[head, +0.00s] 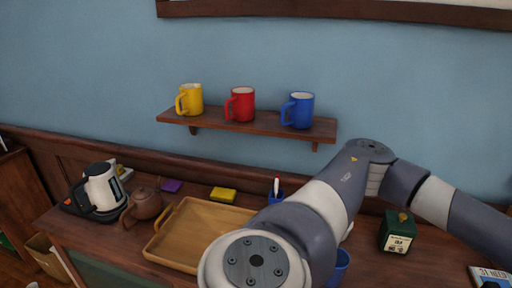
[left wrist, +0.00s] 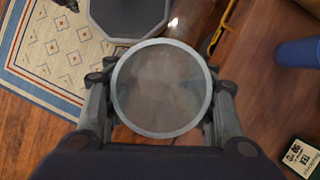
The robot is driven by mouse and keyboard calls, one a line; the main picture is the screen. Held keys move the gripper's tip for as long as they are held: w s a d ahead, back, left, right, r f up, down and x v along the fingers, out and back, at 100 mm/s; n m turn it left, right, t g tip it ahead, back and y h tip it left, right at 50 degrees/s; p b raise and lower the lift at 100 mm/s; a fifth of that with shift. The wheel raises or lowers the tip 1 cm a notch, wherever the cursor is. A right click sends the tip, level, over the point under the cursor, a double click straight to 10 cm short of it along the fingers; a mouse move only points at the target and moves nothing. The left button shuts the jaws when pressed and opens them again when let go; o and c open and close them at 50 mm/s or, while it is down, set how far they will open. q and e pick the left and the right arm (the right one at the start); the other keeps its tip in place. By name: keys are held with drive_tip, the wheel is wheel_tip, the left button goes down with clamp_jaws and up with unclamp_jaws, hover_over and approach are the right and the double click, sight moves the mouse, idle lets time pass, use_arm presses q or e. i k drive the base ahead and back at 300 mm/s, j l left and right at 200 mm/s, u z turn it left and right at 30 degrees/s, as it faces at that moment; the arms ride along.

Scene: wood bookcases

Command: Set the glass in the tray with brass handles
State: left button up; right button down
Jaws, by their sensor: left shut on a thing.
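The clear round glass (left wrist: 161,88) is seen from above in the left wrist view, its rim facing the camera. My left gripper (left wrist: 161,98) is shut on it, with a finger on either side. The wooden tray (head: 205,235) lies on the desk in the head view, empty where it shows. One handle (head: 160,218) shows at its left end; its right part is hidden behind an arm of mine. In the left wrist view a yellow brass handle (left wrist: 215,40) shows at the top, apart from the glass. My left gripper is not visible in the head view, and my right gripper is in neither view.
A kettle (head: 102,190) and brown teapot (head: 144,204) stand left of the tray. A yellow sponge-like block (head: 223,194) lies behind it. A blue cup (head: 339,268) and dark green tin (head: 397,231) are to the right. A patterned rug (left wrist: 50,50) lies on the floor.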

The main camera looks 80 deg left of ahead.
sight(187, 237)
drive_tip(key=i+u, duration=0.1)
drive_tip(key=u, duration=0.3)
drive_tip(key=l+u, duration=0.1)
drive_tip(key=u, duration=0.25)
drive_tip(key=i+u, duration=0.1)
drive_tip(key=u, duration=1.55)
